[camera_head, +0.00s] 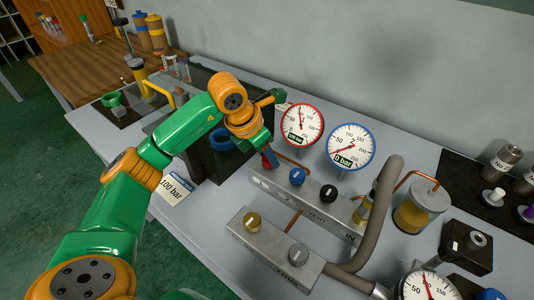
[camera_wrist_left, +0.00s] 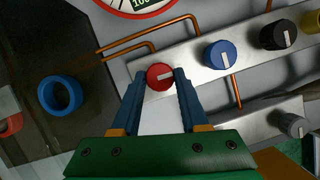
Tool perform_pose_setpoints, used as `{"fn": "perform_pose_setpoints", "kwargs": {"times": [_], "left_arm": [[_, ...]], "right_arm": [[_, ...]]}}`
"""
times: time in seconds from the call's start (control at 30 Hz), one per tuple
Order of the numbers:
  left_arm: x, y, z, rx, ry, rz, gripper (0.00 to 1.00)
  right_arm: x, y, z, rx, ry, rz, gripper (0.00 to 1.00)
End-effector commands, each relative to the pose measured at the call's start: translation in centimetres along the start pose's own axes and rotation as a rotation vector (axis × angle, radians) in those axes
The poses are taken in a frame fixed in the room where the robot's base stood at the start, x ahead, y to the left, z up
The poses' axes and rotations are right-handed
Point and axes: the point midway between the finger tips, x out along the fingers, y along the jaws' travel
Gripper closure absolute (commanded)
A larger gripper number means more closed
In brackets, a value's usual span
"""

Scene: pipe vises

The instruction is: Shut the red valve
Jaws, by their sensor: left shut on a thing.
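The red valve (camera_wrist_left: 157,74) is a round red knob with a light pointer mark, on the silver manifold block (camera_wrist_left: 198,72), in the left wrist view. The mark lies roughly sideways in that picture, pointing right. My left gripper (camera_wrist_left: 160,82) has its two blue fingers on either side of the knob, shut on it. In the head view my left gripper (camera_head: 269,158) reaches down to the left end of the block, and its fingers hide most of the red valve. My right gripper is in neither view.
A blue knob (camera_head: 297,176) and a black knob (camera_head: 328,193) sit beside it on the block. A red-rimmed gauge (camera_head: 302,125) and a blue-rimmed gauge (camera_head: 351,147) stand behind. A grey hose (camera_head: 383,200) curves at the right. A 100 bar card (camera_head: 176,189) lies left.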

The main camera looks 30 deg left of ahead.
Motion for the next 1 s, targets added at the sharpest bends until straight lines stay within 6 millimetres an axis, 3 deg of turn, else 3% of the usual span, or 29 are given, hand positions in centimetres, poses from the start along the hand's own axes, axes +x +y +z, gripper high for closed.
{"fn": "perform_pose_setpoints", "kwargs": {"times": [0.37,1.0], "left_arm": [[0.0,0.1,0.1,0.124,-0.001,-0.052,1.0],[-0.1,0.5,0.4,0.671,-0.002,-0.28,1.0]], "right_arm": [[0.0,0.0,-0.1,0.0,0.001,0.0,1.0],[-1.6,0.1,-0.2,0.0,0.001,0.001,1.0]]}}
